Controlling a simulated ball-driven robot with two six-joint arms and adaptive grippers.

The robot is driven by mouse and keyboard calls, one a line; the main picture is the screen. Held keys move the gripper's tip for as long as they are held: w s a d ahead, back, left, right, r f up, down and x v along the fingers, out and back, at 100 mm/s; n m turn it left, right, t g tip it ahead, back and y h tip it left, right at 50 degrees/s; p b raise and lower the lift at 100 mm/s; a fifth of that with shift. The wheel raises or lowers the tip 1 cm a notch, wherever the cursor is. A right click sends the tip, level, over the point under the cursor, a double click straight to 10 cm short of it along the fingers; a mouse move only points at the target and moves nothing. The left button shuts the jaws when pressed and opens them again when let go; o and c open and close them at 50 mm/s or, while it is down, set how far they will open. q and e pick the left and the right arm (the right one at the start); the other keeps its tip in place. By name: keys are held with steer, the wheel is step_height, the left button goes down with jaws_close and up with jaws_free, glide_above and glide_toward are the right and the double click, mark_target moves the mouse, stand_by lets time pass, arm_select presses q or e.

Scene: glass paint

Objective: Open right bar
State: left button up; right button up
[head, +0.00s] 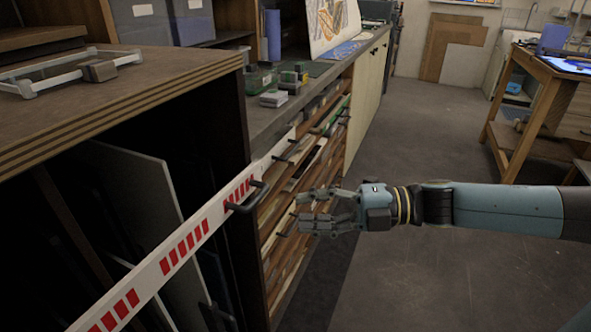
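The bar (185,242) is a long white strip with red blocks, running diagonally across the front of a dark open cabinet from the lower left. A black handle (247,200) sits near its right end. My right gripper (303,209) comes in from the right with its fingers pointing left toward the handle. Its two fingers are apart with nothing between them. In the picture a gap lies between the fingertips and the handle; their depth apart is hard to judge. My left gripper is not in view.
A wooden cabinet top (120,90) with a metal frame (70,72) on it is at the left. A drawer unit (310,160) with several handles stands behind the bar. A wooden table (545,75) stands at the back right. The floor (430,130) between is open.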

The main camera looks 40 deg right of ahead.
mark_target(262, 198)
step_height(262, 198, up, 5)
steer(key=s+n+g+p, duration=0.1)
steer(key=s+p, duration=0.1)
steer(key=p, duration=0.1)
steer(key=x, duration=0.9)
steer(key=shift+w+d, duration=0.1)
steer(key=shift+w, duration=0.5)
arm_select(q)
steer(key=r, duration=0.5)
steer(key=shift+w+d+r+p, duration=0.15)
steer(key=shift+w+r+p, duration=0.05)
steer(key=shift+p, duration=0.1)
arm_select(e)
steer(key=shift+w+a+f, duration=0.2)
steer(key=shift+w+a, duration=0.05)
steer(key=shift+a, duration=0.05)
steer(key=shift+c, duration=0.4)
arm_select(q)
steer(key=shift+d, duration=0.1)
arm_select(e)
jaws_close()
